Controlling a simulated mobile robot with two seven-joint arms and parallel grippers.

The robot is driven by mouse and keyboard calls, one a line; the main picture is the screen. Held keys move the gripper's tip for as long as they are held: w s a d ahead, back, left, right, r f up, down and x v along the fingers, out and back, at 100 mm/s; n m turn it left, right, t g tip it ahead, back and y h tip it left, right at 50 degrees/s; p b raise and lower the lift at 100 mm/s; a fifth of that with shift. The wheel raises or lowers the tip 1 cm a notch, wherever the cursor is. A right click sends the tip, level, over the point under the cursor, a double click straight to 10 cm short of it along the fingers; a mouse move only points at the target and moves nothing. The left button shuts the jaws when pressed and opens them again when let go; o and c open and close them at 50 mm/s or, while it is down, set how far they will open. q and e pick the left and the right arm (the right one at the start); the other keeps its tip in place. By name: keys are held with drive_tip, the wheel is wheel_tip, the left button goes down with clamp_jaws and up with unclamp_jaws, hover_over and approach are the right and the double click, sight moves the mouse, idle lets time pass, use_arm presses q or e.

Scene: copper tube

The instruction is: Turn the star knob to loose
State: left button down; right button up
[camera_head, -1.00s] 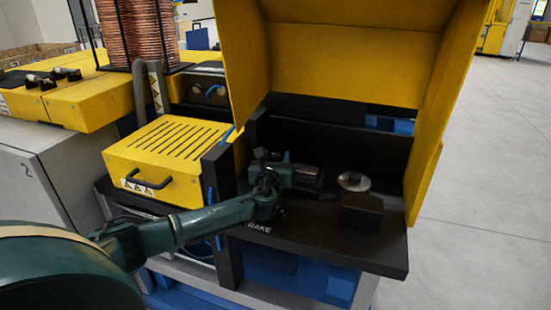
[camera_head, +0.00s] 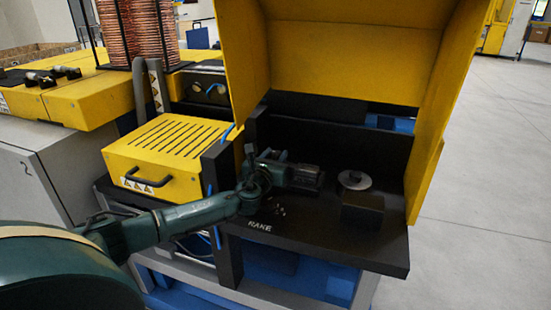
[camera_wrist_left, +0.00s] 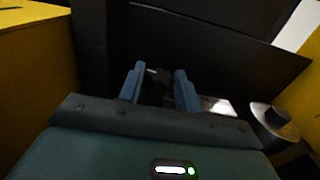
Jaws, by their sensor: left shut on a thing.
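My left gripper (camera_head: 318,176) reaches in from the left over the black shelf under the raised yellow hood. In the left wrist view its two blue-grey fingers (camera_wrist_left: 159,80) stand either side of a small dark star-shaped knob (camera_wrist_left: 160,77) and are shut on it. The knob is dim, and its lobes and turn angle are hard to make out. In the head view the knob is hidden by the gripper. My right gripper is not in view.
A round metal disc (camera_head: 354,180) and a black block (camera_head: 362,209) stand to the right on the shelf (camera_head: 330,245). The yellow hood (camera_head: 345,60) walls both sides. A dark post (camera_head: 222,190) and a slotted yellow box (camera_head: 170,150) stand left, near my arm.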

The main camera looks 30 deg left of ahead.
use_arm(q)
drive_tip(key=shift+a+m+h, duration=0.1)
drive_tip(key=shift+m+h, duration=0.3)
drive_tip(key=shift+h, duration=0.2)
drive_tip(key=c, duration=1)
unclamp_jaws()
drive_tip(key=shift+o, duration=0.2)
drive_tip(key=shift+s, duration=0.1)
drive_tip(key=shift+s+d+b, duration=0.1)
drive_tip(key=shift+s+d, duration=0.1)
drive_tip(key=shift+s, duration=1)
drive_tip(key=shift+s+d+b, duration=0.1)
drive_tip(key=shift+s+d, duration=0.15)
drive_tip(key=shift+s, duration=1)
drive_tip(key=shift+s+d+b, duration=0.1)
drive_tip(key=shift+s+d, duration=0.1)
drive_tip(key=shift+s, duration=1)
drive_tip(key=shift+c, duration=0.2)
